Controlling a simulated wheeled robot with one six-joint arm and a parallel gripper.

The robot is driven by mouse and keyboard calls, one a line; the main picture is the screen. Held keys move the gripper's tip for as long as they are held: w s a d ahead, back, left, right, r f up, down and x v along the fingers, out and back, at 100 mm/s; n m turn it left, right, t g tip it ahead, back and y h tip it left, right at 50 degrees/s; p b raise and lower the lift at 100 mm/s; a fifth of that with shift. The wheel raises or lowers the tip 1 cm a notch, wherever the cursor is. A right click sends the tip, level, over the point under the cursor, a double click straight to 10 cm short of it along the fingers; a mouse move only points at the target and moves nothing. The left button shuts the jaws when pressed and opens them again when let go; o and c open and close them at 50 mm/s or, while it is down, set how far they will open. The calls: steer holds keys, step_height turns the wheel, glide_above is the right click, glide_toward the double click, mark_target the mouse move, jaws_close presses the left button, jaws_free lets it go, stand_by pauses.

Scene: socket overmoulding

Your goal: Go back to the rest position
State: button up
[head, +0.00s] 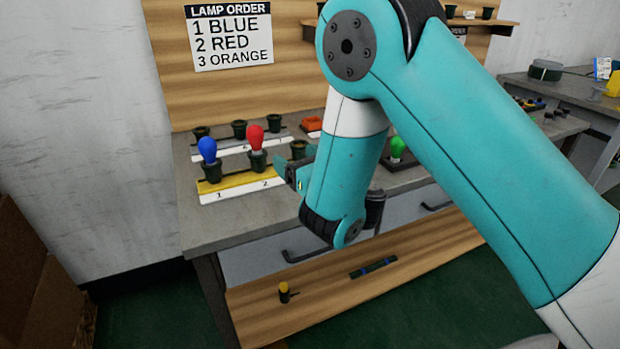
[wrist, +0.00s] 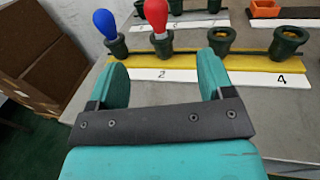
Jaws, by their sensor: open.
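My gripper (wrist: 160,85) is open and empty. In the wrist view its two fingers point toward the yellow-and-white socket strip (wrist: 150,76), with the red lamp beyond the gap between them. In the head view my gripper (head: 298,175) is beside the strip's right part, partly hidden by my arm. The blue lamp (head: 208,149) stands upright in the socket at number 1. The red lamp (head: 255,136) stands upright in the socket at number 2. In the wrist view the two sockets to the right, one at number 4 (wrist: 289,42), hold no lamp.
A sign (head: 229,36) lists blue, red, orange. A rear strip (head: 240,130) holds empty sockets near an orange tray (head: 312,123). A green lamp (head: 397,147) stands right of my arm. A small yellow-topped item (head: 284,291) lies on the lower shelf. The table's front left (head: 205,228) is clear.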

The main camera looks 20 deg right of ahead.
steer(key=shift+s, duration=0.35)
steer(key=shift+a, duration=0.25)
